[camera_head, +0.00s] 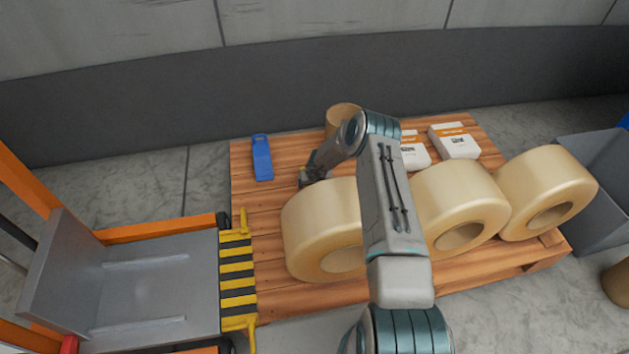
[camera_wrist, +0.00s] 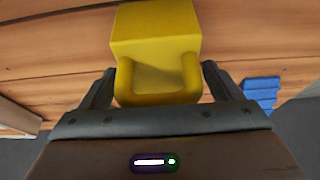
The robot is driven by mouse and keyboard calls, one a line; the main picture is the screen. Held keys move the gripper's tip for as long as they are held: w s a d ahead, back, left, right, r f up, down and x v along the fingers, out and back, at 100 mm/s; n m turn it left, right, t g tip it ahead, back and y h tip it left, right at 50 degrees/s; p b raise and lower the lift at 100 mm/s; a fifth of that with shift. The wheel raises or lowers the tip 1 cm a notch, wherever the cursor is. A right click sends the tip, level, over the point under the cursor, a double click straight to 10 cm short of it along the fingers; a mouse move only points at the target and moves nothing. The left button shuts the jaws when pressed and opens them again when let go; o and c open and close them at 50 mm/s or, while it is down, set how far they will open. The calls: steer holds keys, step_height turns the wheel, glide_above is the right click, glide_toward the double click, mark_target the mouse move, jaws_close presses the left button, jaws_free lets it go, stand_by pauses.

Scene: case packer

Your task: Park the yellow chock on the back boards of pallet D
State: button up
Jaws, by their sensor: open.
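The yellow chock (camera_wrist: 155,38) fills the middle of the wrist view, a block with a raised, U-shaped near end, seen against wooden boards. My gripper (camera_wrist: 158,69) is open, with one finger on each side of the chock's near end and a small gap at each side. I cannot tell whether the chock rests flat on the boards. In the head view my gripper (camera_head: 312,176) is low over the back left part of the wooden pallet (camera_head: 258,208), behind the leftmost roll; the chock is mostly hidden there. No letter shows on the pallet.
Several large tan rolls (camera_head: 462,198) lie along the pallet's front. At its back are a blue wedge-like object (camera_head: 262,158), a brown cylinder (camera_head: 342,115) and white-and-orange packs (camera_head: 456,142). A striped-edge metal platform (camera_head: 150,290) adjoins the left side. A dark wall band (camera_head: 120,120) stands behind.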

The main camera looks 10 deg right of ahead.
steer(key=s+a+r+n+y+p, duration=0.15)
steer(key=s+r, duration=0.25)
steer(key=r, duration=0.9)
steer(key=s+a+r+y+p, duration=0.1)
steer(key=s+a+r, duration=0.25)
steer(key=r, duration=0.85)
steer(key=s+a+r+n+y+p, duration=0.15)
steer(key=s+r, duration=0.35)
steer(key=r, duration=0.8)
steer(key=s+d+r+m+g+h, duration=0.1)
steer(key=s+r, duration=0.2)
steer(key=s, duration=0.7)
steer(key=s+d+r+m+g+h, duration=0.1)
steer(key=s+r, duration=0.3)
steer(key=s, duration=0.5)
steer(key=s+d+r+g+h, duration=0.1)
steer(key=s+d+r+h, duration=0.1)
steer(key=s, duration=0.8)
step_height(320, 180, up, 2)
steer(key=shift+s+d+m, duration=0.35)
steer(key=shift+d+m, duration=0.05)
steer(key=shift+d, duration=0.3)
